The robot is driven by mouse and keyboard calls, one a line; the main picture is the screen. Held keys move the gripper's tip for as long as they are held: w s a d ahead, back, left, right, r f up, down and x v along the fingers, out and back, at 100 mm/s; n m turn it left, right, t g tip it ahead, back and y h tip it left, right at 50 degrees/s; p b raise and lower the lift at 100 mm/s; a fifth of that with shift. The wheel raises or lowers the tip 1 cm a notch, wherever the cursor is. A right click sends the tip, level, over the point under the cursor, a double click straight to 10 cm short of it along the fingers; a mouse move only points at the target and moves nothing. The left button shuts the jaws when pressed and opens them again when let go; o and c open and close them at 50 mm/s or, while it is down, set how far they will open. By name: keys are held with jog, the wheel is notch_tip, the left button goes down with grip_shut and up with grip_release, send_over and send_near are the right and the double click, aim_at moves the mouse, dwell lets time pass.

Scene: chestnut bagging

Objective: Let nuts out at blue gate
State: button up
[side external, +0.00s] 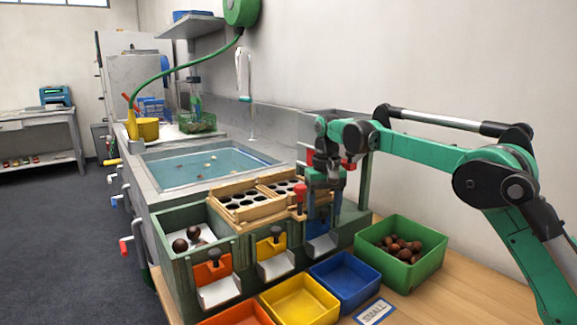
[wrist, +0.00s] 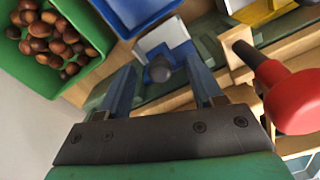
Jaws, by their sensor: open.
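The blue gate (side external: 318,226) is at the right end of the green sorting box, above a white chute (side external: 321,246) and the blue tray (side external: 346,281). My gripper (side external: 319,207) points down at this gate and hides much of it. In the wrist view my gripper (wrist: 163,74) is open, with a dark round knob (wrist: 159,69) between its fingers. I cannot tell whether either finger touches the knob. The white chute (wrist: 166,38) and the blue tray (wrist: 138,8) show beyond the knob. No nuts show on that chute or in the visible part of the blue tray.
A red knob (wrist: 300,97) stands close beside my gripper. The yellow gate (side external: 268,247) and orange gate (side external: 212,268) are to the left, with yellow (side external: 300,301) and orange trays below. A green tray (side external: 412,274) of chestnuts (side external: 400,245) sits right, behind a "SMALL" card (side external: 374,312).

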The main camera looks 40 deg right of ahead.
grip_shut()
